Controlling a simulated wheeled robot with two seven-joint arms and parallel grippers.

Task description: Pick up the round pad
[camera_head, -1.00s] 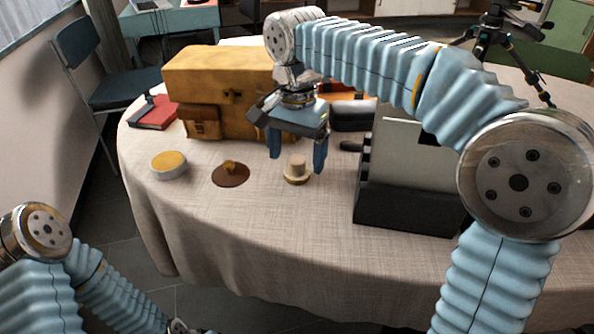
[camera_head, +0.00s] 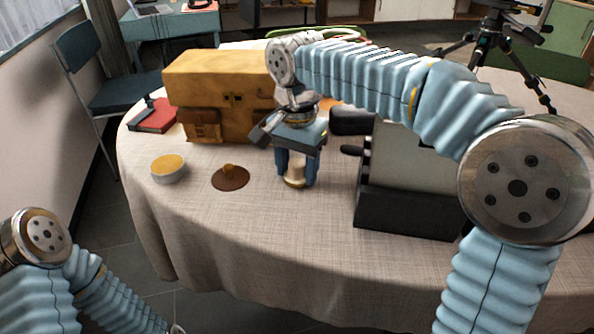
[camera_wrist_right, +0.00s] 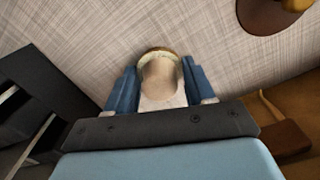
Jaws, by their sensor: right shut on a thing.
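The round pad (camera_head: 294,184) stands on the tablecloth, with a pale, upright cylindrical handle on its round base. My right gripper (camera_head: 297,178) points down over it, and its blue fingers are shut on the handle from both sides. In the right wrist view, the pad (camera_wrist_right: 160,72) shows between the two fingers (camera_wrist_right: 162,88), with its pale yellowish rim beyond the handle. The base appears to rest on the table still.
A round tin with yellow content (camera_head: 168,169) and a brown disc with a knob (camera_head: 230,178) stand to the left. A tan leather bag (camera_head: 215,85) is behind. A dark rack holding a pale panel (camera_head: 405,205) stands close on the right. The front tablecloth (camera_head: 260,240) is clear.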

